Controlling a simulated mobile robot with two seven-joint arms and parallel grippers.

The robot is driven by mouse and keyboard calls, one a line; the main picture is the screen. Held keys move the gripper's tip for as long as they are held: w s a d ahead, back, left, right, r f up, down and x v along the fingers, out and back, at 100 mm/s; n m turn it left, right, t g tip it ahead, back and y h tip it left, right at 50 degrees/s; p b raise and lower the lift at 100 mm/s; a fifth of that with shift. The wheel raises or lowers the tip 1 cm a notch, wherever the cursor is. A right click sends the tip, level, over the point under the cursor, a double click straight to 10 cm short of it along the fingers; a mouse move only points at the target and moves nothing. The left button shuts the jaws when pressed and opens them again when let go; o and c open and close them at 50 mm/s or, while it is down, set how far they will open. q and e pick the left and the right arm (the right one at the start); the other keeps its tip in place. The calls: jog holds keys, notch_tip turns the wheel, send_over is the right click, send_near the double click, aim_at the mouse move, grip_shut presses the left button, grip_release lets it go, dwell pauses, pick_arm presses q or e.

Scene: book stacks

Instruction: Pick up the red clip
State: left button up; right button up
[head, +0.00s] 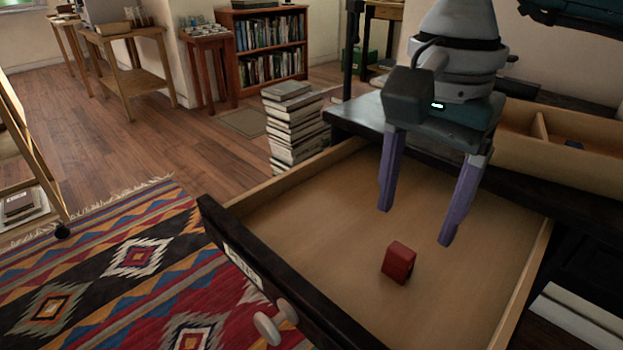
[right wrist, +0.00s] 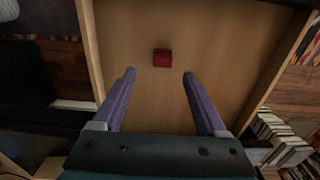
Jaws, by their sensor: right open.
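The red clip (head: 398,262) is a small red block lying on the floor of an open wooden drawer (head: 300,237), near the middle of its front half. In the right wrist view the clip (right wrist: 162,58) lies beyond the fingertips, roughly centred between them. My right gripper (head: 415,226) is open and empty above the drawer, pointing down. My left gripper is not in view.
The drawer has a dark front with knobs (head: 275,322) and raised side walls. A wooden divided box (head: 570,155) is at the right. A stack of books (head: 295,125) stands on the floor behind the drawer. A patterned rug (head: 130,265) lies at the left.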

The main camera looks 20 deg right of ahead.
aim_at(403, 251)
jog(key=f+b, duration=0.1)
jog(key=f, duration=0.3)
jog(key=f+b, duration=0.1)
jog(key=f, duration=0.2)
jog(key=shift+w+f, duration=0.2)
jog(key=shift+f, duration=0.6)
jog(key=shift+c, duration=1.4)
jog(key=shift+r, duration=0.1)
grip_shut()
